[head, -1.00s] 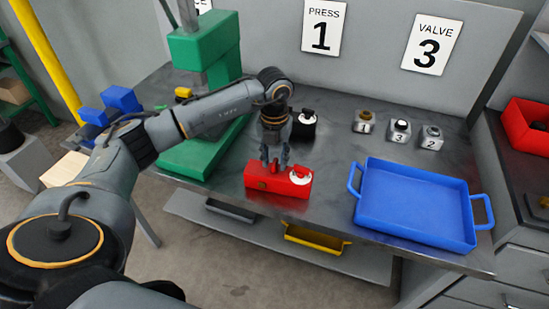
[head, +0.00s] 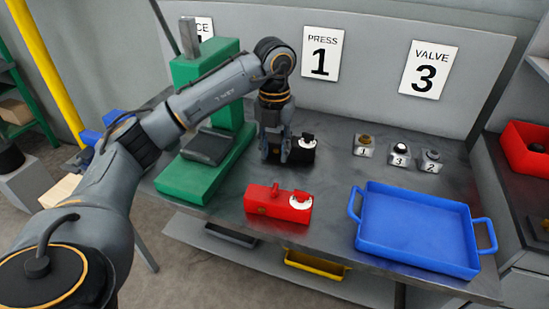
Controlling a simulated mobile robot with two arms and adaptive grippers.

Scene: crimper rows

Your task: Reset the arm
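My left arm comes in from the left, and my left gripper (head: 285,155) points down above the table, behind the red block (head: 277,202). The gripper is apart from the red block and overlaps a black block (head: 303,150) with a white dial; I cannot tell whether it touches that block. Its fingers are small in the view, and their opening is unclear. My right gripper is not in view.
A green press (head: 192,178) stands left of the gripper. A blue tray (head: 415,262) lies at the right. Numbered pieces 1 (head: 364,151), 3 (head: 400,160) and 2 (head: 430,167) stand behind it. Signs read PRESS 1 (head: 322,53) and VALVE 3 (head: 429,70).

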